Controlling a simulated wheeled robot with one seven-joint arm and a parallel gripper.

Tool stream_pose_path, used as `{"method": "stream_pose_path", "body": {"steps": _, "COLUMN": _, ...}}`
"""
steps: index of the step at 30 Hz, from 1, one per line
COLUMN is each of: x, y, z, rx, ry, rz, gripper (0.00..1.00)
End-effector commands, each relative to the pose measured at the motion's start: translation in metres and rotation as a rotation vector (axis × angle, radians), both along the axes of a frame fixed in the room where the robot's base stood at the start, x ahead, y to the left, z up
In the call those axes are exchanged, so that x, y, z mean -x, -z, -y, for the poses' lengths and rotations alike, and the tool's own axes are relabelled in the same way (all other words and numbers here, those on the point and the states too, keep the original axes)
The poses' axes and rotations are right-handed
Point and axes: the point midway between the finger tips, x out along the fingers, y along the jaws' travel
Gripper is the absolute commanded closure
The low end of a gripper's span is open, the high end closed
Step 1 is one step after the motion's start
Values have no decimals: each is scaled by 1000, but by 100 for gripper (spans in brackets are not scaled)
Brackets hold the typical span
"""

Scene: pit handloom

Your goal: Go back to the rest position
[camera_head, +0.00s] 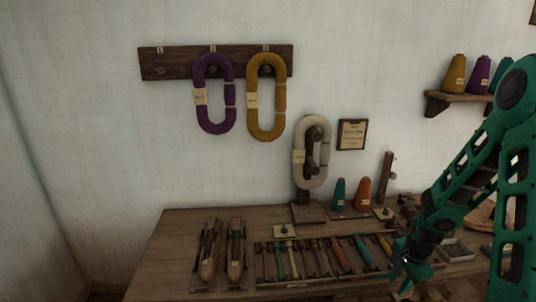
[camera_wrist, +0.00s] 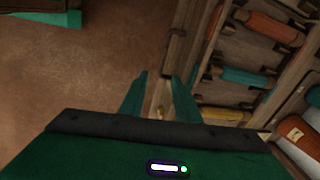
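My green arm comes in from the right in the head view. My gripper (camera_head: 404,281) is over the right end of the bench (camera_head: 190,226), close to a rack of bobbins (camera_head: 300,284). In the wrist view the two green fingers of my gripper (camera_wrist: 160,84) stand apart with nothing visibly held between them. Below them are the bench edge and the rack, with orange (camera_wrist: 270,28), teal (camera_wrist: 243,77) and yellow (camera_wrist: 222,115) bobbins in its slots. My arm hides part of the bench's right side in the head view.
Two wooden shuttles (camera_head: 208,262) lie at the bench's left. Purple (camera_head: 222,128) and mustard (camera_head: 272,132) hanks hang from a wall rail; a cream hank (camera_head: 300,172) hangs on a post. Teal (camera_head: 339,192) and orange (camera_head: 363,193) cones stand behind the rack. A wall shelf (camera_head: 462,97) holds cones near my arm.

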Motion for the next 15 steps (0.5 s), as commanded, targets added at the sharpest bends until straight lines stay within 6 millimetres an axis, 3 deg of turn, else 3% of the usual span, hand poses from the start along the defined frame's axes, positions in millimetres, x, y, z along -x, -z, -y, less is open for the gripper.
{"method": "stream_pose_path", "body": {"steps": 6, "x": 36, "y": -68, "z": 12, "rx": 90, "ry": -176, "rz": -60, "gripper": 71}}
{"method": "stream_pose_path", "body": {"steps": 15, "x": 100, "y": -152, "z": 12, "rx": 149, "ry": -397, "rz": -140, "gripper": 71}}
